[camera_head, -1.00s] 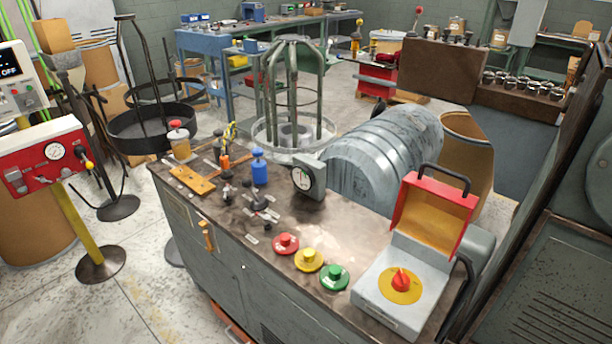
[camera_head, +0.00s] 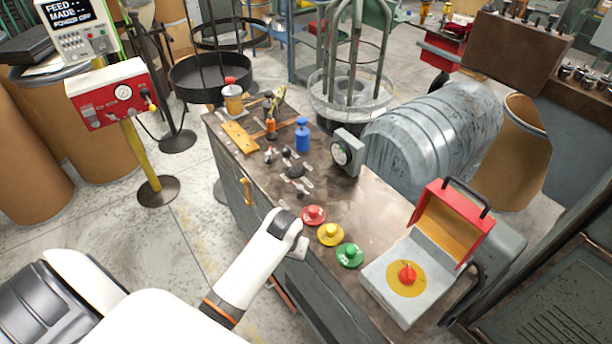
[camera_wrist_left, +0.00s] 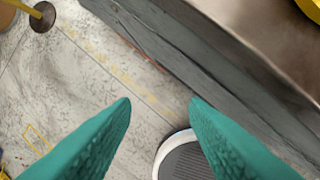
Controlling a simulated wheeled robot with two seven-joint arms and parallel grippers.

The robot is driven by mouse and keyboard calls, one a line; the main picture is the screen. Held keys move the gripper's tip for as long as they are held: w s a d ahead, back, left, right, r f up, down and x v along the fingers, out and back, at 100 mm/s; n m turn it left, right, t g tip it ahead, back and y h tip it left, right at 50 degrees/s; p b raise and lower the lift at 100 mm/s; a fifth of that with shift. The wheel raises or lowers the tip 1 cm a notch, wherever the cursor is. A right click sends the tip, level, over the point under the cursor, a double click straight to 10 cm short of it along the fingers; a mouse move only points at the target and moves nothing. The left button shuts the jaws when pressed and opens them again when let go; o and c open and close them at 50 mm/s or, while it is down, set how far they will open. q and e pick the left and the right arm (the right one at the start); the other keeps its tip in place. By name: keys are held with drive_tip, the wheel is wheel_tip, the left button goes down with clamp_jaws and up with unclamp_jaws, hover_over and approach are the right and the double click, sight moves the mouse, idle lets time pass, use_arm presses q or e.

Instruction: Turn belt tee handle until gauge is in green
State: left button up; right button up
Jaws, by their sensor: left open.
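Small dark handles and knobs (camera_head: 294,172) stand on the bench top; I cannot tell for sure which is the belt tee handle. A round dial gauge (camera_head: 342,152) in a grey housing stands upright just right of them; its reading is too small to tell. My left arm reaches in from the bottom left to the bench's front edge, by the red button. My left gripper (camera_wrist_left: 160,104) shows two teal fingers apart with nothing between them, over the floor beside the bench's side wall. Its fingers are hidden in the head view. My right gripper is out of view.
Red (camera_head: 313,215), yellow (camera_head: 330,234) and green (camera_head: 350,255) buttons line the bench's front edge. A grey box with an open red lid (camera_head: 447,215) stands at right. A blue bottle (camera_head: 302,134) stands behind the handles. A red panel (camera_head: 112,92) stands left. Floor in front is clear.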

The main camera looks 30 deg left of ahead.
sight(300, 187)
use_arm(q)
drive_tip(key=w+a+r+n, duration=0.1)
drive_tip(key=w+r, duration=0.1)
drive_tip(key=w, duration=0.1)
drive_tip(key=w+a+r+n, duration=0.1)
drive_tip(key=w+a+r, duration=0.1)
drive_tip(key=w+r, duration=0.1)
drive_tip(key=w+a+r+n+g, duration=0.1)
drive_tip(key=w+r+n, duration=0.1)
drive_tip(key=w+r, duration=0.1)
drive_tip(key=shift+w+a+r+p, duration=0.2)
drive_tip(key=shift+w+a+p, duration=0.15)
drive_tip(key=shift+w, duration=0.15)
drive_tip(key=w+a+r+n+g+h, duration=0.1)
drive_tip(key=w+a+r+n+h, duration=0.15)
drive_tip(key=w+r+n, duration=0.45)
drive_tip(key=f, duration=0.3)
drive_tip(key=w+f+m, duration=0.1)
drive_tip(key=f, duration=0.3)
drive_tip(key=w+f+m, duration=0.1)
drive_tip(key=f, duration=0.2)
drive_tip(key=shift+f+y, duration=0.15)
drive_tip(key=shift+y, duration=0.2)
drive_tip(key=shift+c, duration=0.5)
clamp_jaws()
